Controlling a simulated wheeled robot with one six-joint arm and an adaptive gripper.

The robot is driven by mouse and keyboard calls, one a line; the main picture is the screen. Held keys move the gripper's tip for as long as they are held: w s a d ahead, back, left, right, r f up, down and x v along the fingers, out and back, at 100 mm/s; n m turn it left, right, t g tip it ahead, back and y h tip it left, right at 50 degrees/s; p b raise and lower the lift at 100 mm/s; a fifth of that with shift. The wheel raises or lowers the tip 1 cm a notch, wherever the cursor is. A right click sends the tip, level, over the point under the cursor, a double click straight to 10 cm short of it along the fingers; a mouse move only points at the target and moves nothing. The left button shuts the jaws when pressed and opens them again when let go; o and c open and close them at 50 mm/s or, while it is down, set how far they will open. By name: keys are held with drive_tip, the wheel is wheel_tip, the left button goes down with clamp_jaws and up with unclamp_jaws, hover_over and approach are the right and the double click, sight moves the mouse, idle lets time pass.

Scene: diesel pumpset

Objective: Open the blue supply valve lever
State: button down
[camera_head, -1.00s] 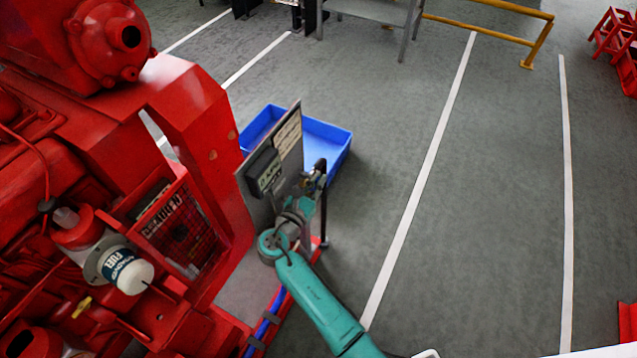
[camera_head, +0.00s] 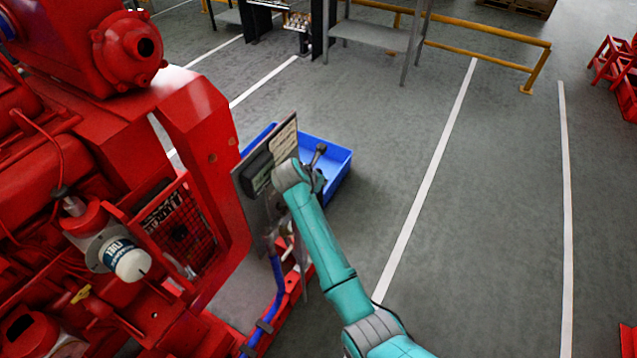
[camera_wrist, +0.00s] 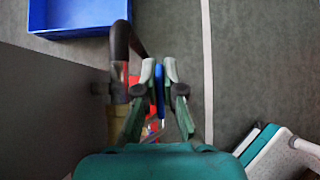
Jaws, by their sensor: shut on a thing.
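The blue lever (camera_wrist: 160,98) shows in the wrist view as a narrow blue strip between the fingers of my gripper (camera_wrist: 159,72). The grey fingertips are closed on its two sides. In the head view my arm and wrist cover the lever and the fingers, beside the upright panel. The valve body under the lever cannot be made out clearly.
A dark bent pipe (camera_wrist: 122,45) stands close left of my fingers. The grey panel (camera_head: 285,140) is near my wrist. A blue hose (camera_head: 276,295) runs below it. A blue tray (camera_head: 338,160) lies behind on the floor.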

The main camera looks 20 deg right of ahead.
drive_tip(key=shift+w+d+f+g+y, duration=0.25)
drive_tip(key=shift+f+g+y, duration=0.7)
drive_tip(key=shift+y, duration=0.1)
drive_tip(key=shift+w+d+f+g+y, duration=0.2)
drive_tip(key=shift+d+f+g+y, duration=0.05)
drive_tip(key=shift+f+g+y, duration=0.65)
drive_tip(key=shift+w+d+f+g+y, duration=0.25)
drive_tip(key=shift+f+g+y, duration=0.65)
drive_tip(key=shift+y, duration=0.25)
drive_tip(key=c, duration=1.3)
unclamp_jaws()
wheel_tip(320, 180, up, 12)
